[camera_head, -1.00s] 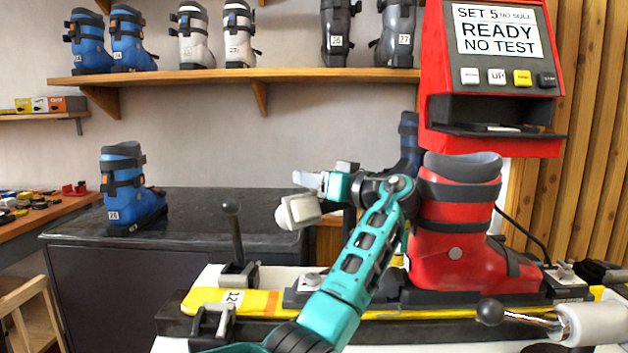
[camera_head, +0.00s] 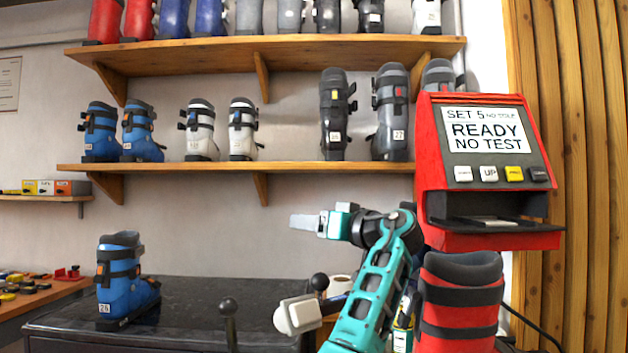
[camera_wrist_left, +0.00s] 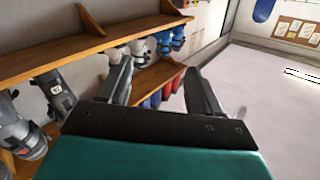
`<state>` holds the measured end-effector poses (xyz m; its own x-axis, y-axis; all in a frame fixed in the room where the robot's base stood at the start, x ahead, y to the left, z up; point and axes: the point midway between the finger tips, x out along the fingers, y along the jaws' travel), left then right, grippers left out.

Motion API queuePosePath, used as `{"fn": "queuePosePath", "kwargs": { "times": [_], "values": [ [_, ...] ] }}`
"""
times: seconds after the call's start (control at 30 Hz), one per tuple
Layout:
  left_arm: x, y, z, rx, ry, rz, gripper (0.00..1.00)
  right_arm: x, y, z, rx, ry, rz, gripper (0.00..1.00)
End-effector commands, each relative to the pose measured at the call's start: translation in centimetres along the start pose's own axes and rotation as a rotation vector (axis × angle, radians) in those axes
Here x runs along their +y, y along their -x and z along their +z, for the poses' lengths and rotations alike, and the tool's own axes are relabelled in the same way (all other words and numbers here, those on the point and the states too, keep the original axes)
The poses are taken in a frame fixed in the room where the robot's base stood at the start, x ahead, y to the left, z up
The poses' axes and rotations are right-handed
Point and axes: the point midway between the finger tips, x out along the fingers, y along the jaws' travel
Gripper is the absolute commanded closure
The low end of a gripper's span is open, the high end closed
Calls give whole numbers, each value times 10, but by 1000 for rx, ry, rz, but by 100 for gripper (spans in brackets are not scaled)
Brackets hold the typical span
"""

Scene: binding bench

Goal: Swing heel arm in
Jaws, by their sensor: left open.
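A white padded block (camera_head: 296,314), possibly the pad of the heel arm, stands left of the red boot (camera_head: 462,305). A dark ball knob (camera_head: 320,282) shows just above it; my left arm partly covers this area. My left gripper (camera_head: 308,222) is above the block, pointing left, apart from it and empty. In the left wrist view its two dark fingers (camera_wrist_left: 158,78) are spread apart with nothing between them. The lower boot and the rest of the bench are below the head view. My right gripper is not in view.
A red tester (camera_head: 482,170) reading "READY NO TEST" stands behind the boot. A dark lever (camera_head: 229,318) rises left of the block. A blue boot (camera_head: 122,285) sits on the dark counter (camera_head: 190,295). Shelves (camera_head: 230,167) of boots line the wall.

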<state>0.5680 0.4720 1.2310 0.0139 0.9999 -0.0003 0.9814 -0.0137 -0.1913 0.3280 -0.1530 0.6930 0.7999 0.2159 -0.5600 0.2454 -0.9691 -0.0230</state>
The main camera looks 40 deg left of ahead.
Motion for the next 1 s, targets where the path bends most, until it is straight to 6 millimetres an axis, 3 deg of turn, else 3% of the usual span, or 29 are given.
{"fn": "queuePosePath", "kwargs": {
  "times": [0.03,0.2,0.4,0.8,1.0],
  "values": [
    [-3,0,-16,0,4,0,36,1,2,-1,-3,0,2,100],
    [-10,0,-53,0,2,1,36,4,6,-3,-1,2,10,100],
    [-16,0,-80,0,0,1,36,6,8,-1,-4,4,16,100],
    [-17,0,-88,0,-1,1,36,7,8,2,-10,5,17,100],
    [-17,0,-88,0,-1,1,54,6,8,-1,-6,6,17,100]
  ]
}}
